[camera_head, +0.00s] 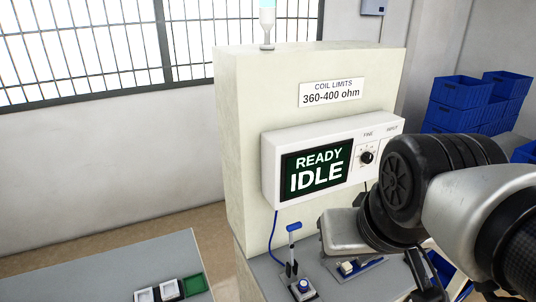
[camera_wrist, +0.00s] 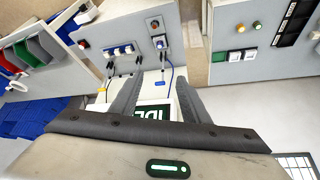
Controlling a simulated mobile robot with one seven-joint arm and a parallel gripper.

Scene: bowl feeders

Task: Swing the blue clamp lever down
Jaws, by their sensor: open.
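The blue clamp lever (camera_head: 294,228) stands upright on the bench in front of the tester, its blue grip on top of a thin post. A small fixture with a blue round part (camera_head: 303,286) sits beside its foot. My gripper (camera_wrist: 157,95) is open, with its two dark fingers apart and nothing held between them. In the head view my arm and wrist, to the right of the lever, hide most of the gripper. I cannot pick out the lever with certainty in the wrist view.
The tester (camera_head: 318,160) reads READY IDLE and has a knob (camera_head: 367,157); a blue cable (camera_head: 273,235) hangs from it near the lever. A small fixture (camera_head: 352,266) lies right of the lever. Blue crates (camera_head: 460,100) are stacked at right.

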